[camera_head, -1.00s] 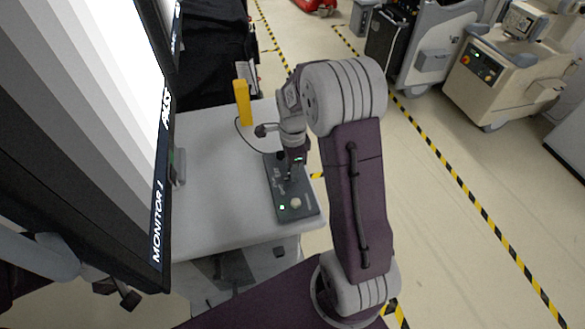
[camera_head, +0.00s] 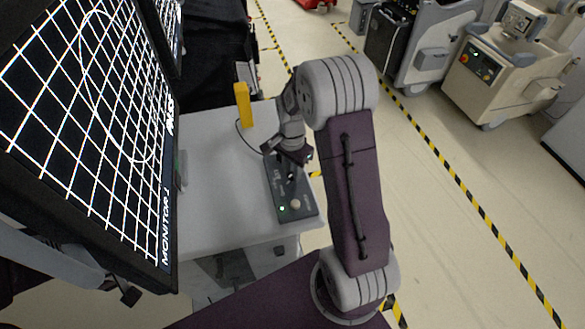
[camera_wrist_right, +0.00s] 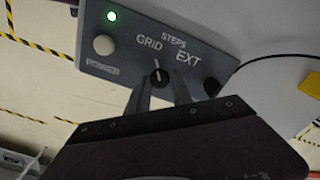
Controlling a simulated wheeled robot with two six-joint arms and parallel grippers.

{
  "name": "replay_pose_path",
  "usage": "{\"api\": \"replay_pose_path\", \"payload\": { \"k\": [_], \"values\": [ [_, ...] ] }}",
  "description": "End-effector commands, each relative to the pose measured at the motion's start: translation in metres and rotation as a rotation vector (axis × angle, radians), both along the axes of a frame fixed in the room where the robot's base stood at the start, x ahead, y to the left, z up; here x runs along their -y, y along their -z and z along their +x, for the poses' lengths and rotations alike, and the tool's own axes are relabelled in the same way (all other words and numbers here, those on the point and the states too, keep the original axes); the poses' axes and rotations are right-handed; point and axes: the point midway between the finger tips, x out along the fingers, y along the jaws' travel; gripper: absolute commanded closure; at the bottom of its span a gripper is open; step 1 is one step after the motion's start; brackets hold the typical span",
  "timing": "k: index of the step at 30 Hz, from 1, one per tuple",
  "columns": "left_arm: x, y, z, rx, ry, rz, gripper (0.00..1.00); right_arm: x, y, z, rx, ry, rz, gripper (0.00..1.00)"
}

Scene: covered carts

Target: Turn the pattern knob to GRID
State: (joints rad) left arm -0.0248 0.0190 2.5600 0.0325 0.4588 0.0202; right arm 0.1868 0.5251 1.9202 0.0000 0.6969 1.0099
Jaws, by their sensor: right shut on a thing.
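The pattern knob (camera_wrist_right: 159,76) shows in the right wrist view on a dark control box (camera_wrist_right: 110,76). Labels GRID, STEPS and EXT stand around it, and its white pointer line is turned toward the gap between GRID and STEPS. My right gripper (camera_wrist_right: 160,86) is shut on the knob, one finger on each side. In the head view the box (camera_head: 307,214) lies on the cart's top, with my right gripper (camera_head: 291,172) over its far part. The monitor (camera_head: 95,110) at left shows a white grid with a circle on black. My left gripper is not seen.
A round pale power button (camera_wrist_right: 104,45) and a lit green lamp (camera_wrist_right: 112,16) are on the box. A yellow upright object (camera_head: 243,105) stands at the back of the white cart top (camera_head: 205,205). Other carts (camera_head: 500,70) stand at the right beyond floor tape.

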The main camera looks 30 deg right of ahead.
Motion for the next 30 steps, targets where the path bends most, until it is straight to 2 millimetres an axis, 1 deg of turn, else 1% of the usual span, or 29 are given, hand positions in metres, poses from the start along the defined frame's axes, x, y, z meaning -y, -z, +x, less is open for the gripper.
{"api": "replay_pose_path", "payload": {
  "k": [6, 12, 28, 29, 30],
  "values": [
    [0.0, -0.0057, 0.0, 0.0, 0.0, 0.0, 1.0, -0.0003, -0.0017, 0.0008, 0.003, -0.112, 0.0, 1.0],
    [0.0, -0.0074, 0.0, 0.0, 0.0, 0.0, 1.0, -0.0003, -0.0013, 0.0007, 0.002, -0.17, 0.0, 1.0],
    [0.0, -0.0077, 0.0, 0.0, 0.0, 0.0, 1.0, -0.0001, -0.001, 0.0008, 0.003, -0.192, -0.001, 1.0],
    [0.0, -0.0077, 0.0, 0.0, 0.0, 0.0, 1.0, -0.0001, -0.001, 0.0008, 0.003, -0.192, -0.001, 0.68],
    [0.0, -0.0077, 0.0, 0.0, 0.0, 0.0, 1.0, -0.0001, -0.0009, 0.0008, 0.002, -0.192, 0.0, 0.56]
  ]
}}
